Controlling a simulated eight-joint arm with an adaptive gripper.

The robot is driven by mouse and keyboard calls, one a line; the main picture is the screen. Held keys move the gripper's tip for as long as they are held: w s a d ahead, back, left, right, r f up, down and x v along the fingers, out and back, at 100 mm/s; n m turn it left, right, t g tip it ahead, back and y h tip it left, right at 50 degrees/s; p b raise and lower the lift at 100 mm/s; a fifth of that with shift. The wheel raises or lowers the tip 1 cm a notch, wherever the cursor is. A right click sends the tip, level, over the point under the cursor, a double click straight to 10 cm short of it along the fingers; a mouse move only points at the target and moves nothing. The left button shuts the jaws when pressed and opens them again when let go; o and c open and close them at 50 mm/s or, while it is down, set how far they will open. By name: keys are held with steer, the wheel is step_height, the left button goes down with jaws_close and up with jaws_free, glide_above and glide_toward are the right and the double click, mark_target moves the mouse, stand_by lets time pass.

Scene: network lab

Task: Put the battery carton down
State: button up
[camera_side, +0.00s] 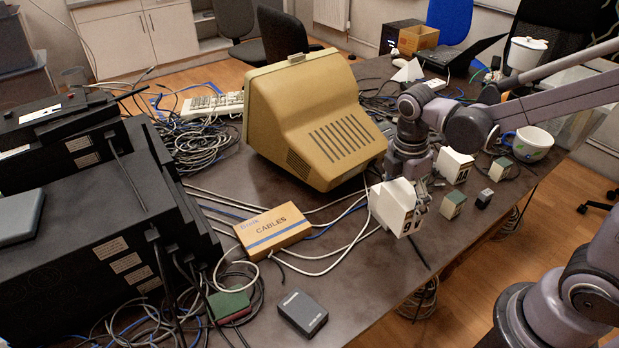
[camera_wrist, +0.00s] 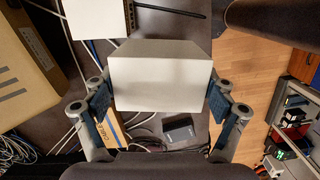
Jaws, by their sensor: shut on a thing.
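The battery carton (camera_side: 393,207) is a white box with dark printing on one side, in the middle right of the side view. My gripper (camera_side: 421,200) is shut on it, near the table's front edge. In the wrist view the carton (camera_wrist: 160,80) shows a plain white face between my two blue-padded fingers, one pressed on each side. The table surface shows beyond it. I cannot tell exactly how high its underside is above the table (camera_side: 350,280).
A beige monitor (camera_side: 315,120) stands to the left. The orange cables box (camera_side: 272,230) lies among loose cables. Another white carton (camera_side: 453,165), a green-grey box (camera_side: 452,205) and a small dark box (camera_side: 484,198) stand to the right. A dark grey box (camera_side: 303,313) lies at the front.

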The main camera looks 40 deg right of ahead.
steer(key=w+a+r+n, duration=0.1)
steer(key=w+a+r, duration=0.15)
steer(key=w, duration=0.65)
steer(key=n, duration=0.1)
glide_above(272, 226)
step_height(272, 226, down, 6)
steer(key=r, duration=0.1)
steer(key=shift+f, duration=2.25)
steer(key=shift+f, duration=0.15)
steer(key=o, duration=1.2)
steer(key=shift+c, duration=0.2)
